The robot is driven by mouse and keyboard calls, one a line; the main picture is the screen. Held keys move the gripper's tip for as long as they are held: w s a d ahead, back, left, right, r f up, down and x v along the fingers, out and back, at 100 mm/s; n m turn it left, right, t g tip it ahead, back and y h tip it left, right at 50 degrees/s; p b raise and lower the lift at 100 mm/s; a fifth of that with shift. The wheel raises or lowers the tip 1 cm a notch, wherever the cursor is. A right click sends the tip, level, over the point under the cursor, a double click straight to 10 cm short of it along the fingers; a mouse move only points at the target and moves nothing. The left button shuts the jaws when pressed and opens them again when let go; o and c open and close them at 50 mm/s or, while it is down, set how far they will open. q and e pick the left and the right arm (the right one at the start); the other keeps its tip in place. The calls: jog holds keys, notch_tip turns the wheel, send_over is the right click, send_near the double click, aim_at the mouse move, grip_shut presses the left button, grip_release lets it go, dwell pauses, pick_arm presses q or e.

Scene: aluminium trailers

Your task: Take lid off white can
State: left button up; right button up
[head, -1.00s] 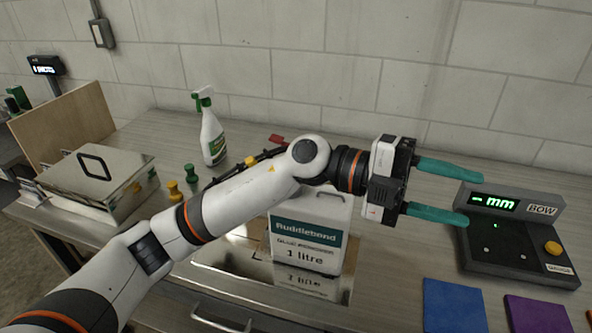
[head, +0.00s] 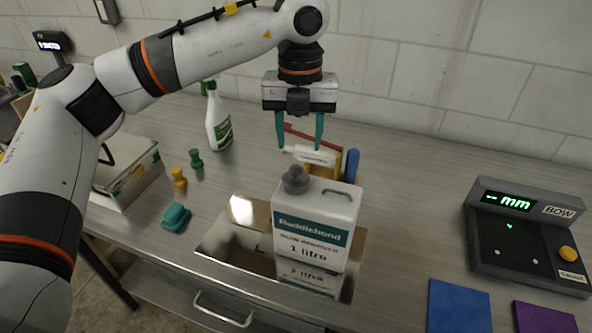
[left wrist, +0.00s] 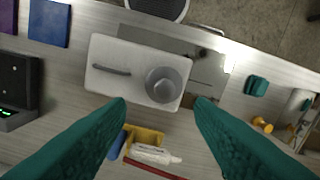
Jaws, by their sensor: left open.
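The white can (head: 316,220), labelled Ruddlebond 1 litre, stands upright on a mirror-like plate. Its grey lid (head: 295,180) sits on the spout at the can's top left. In the left wrist view the can (left wrist: 125,72) shows from above, with the round grey lid (left wrist: 163,84) towards its right end. My left gripper (head: 299,148) points down with its teal fingers apart and empty, above and behind the lid. In the left wrist view the lid lies beyond the fingertips, roughly between their lines. My right gripper is not in view.
Behind the can is a yellow holder (head: 326,165) with a red-handled tool and a blue item. A spray bottle (head: 218,122) stands back left. A teal object (head: 176,217) lies left. A gauge (head: 528,235) and a blue square (head: 459,306) are right.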

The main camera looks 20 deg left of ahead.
aim_at(296, 167)
pick_arm(q)
jog(key=f+p, duration=0.1)
jog(key=f, duration=0.2)
jog(key=f+p, duration=0.1)
jog(key=f, duration=0.1)
jog(key=shift+s+a+f+p, duration=0.2)
jog(key=shift+a+f+p, duration=0.1)
jog(key=shift+a+p, duration=0.05)
jog(key=shift+f, duration=0.3)
jog(key=shift+d, duration=0.1)
grip_shut()
